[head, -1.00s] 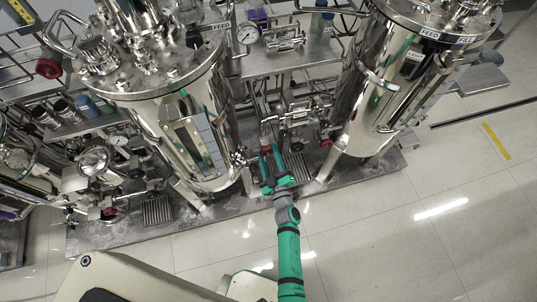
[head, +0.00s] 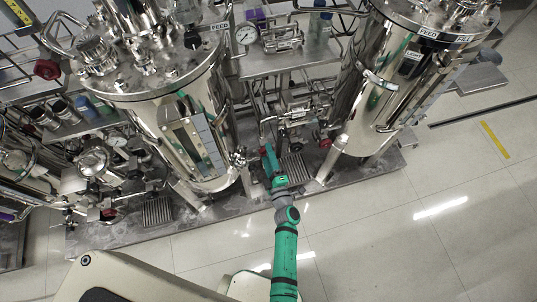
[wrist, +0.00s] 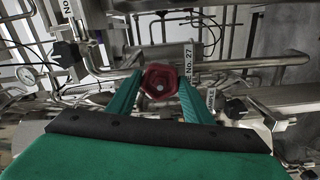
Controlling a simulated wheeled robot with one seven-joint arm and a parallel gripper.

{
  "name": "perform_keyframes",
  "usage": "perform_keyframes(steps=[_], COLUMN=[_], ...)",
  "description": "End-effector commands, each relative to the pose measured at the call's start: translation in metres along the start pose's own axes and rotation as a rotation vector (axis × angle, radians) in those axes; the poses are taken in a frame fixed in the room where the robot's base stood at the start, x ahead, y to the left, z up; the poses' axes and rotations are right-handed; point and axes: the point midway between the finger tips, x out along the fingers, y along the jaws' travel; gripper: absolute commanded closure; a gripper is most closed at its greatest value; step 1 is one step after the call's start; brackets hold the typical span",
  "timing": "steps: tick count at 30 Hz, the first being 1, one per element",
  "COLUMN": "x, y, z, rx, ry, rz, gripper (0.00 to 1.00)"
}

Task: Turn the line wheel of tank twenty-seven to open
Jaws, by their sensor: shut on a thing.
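A red hand wheel (wrist: 160,82) sits between the two green fingers of my gripper (wrist: 159,96) in the wrist view. The fingers are shut on its rim from both sides, and its front face shows between them. A white tag (wrist: 187,66) ending in "No. 27" stands just right of the wheel, partly hidden by the right finger. In the head view my gripper (head: 269,158) reaches in low between two steel tanks, and it hides most of the wheel there.
The left tank (head: 180,125) and right tank (head: 375,90) flank my arm, with legs close by. Pipes (wrist: 265,63) cross behind the wheel. Black knobs (wrist: 66,53) stand left and right of it. Another red wheel (head: 326,143) is to the right. The floor in front is clear.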

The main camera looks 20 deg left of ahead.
Motion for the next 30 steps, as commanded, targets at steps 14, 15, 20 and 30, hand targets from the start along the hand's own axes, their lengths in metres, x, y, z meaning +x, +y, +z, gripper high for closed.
perform_keyframes(steps=[14, 15, 20, 30], x=[-0.0012, -0.0012, -0.0011, -0.0069], y=[-0.001, -0.0011, -0.0008, -0.0007], z=[0.0028, 0.0028, 0.0023, 0.0014], rx=[-0.02, -0.02, -0.019, -0.02], ry=[-0.006, -0.006, -0.005, -0.002], rz=[-0.002, -0.002, -0.002, -0.002], gripper=[0.76, 0.76, 0.36, 0.36])
